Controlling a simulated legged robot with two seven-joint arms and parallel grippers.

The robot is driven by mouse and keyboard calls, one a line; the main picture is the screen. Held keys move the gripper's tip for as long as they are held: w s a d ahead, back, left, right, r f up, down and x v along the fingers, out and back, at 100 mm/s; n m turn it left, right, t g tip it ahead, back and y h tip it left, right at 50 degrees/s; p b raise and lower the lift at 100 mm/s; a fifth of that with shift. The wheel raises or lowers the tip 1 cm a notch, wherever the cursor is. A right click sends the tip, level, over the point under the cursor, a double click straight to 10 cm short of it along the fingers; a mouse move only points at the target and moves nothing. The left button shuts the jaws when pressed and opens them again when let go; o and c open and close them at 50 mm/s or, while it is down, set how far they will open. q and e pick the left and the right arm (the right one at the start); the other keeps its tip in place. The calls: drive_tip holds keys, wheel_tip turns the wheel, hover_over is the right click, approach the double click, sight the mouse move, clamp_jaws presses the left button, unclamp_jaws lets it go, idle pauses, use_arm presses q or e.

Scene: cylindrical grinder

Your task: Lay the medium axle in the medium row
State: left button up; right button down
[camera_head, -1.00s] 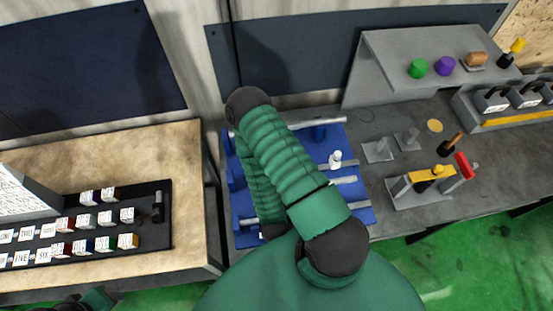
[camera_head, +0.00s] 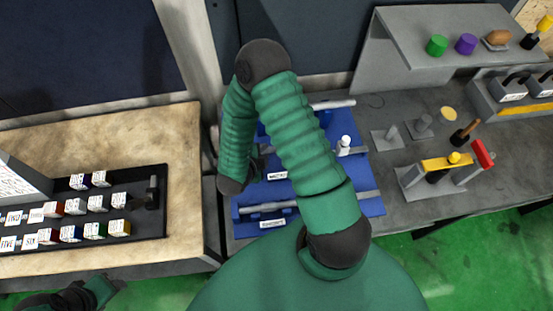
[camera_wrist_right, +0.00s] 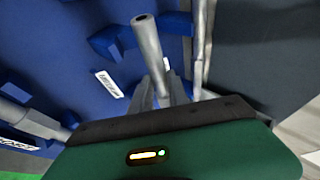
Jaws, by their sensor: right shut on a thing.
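The blue rack (camera_head: 375,205) stands on the bench, partly behind my right arm. It has white labels, one at mid height (camera_head: 277,175) and one near its front edge (camera_head: 272,223), too small to read surely. My right gripper (camera_wrist_right: 160,92) is shut on a grey axle (camera_wrist_right: 147,45), whose hollow end points up in the wrist view. The axle is close over the rack beside a blue holder (camera_wrist_right: 118,38); whether it touches is unclear. Other grey axles lie on the rack, one in the front row (camera_head: 330,200). The left arm shows at bottom left; its jaws are unclear.
A black tray of small cubes (camera_head: 158,225) is on the wooden table at left. Right of the rack are grey stands (camera_head: 384,138), a yellow-topped fixture (camera_head: 433,168) and a grey shelf (camera_head: 400,35). A white-topped piece (camera_head: 345,142) stands at the rack's right side.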

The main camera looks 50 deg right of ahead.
drive_tip(key=shift+w+a, duration=0.25)
drive_tip(key=shift+w, duration=0.3)
drive_tip(key=shift+w+a, duration=0.2)
drive_tip(key=shift+w, duration=0.35)
drive_tip(key=f, duration=0.1)
drive_tip(key=f+p, duration=0.1)
drive_tip(key=shift+s+a+f, duration=0.1)
drive_tip(key=shift+a+f, duration=0.1)
drive_tip(key=shift+f, duration=0.4)
drive_tip(key=shift+d+f+b, duration=0.15)
drive_tip(key=shift+f+b, duration=0.25)
drive_tip(key=shift+f, duration=0.3)
drive_tip(key=c, duration=1.5)
unclamp_jaws()
drive_tip(key=shift+c, duration=0.2)
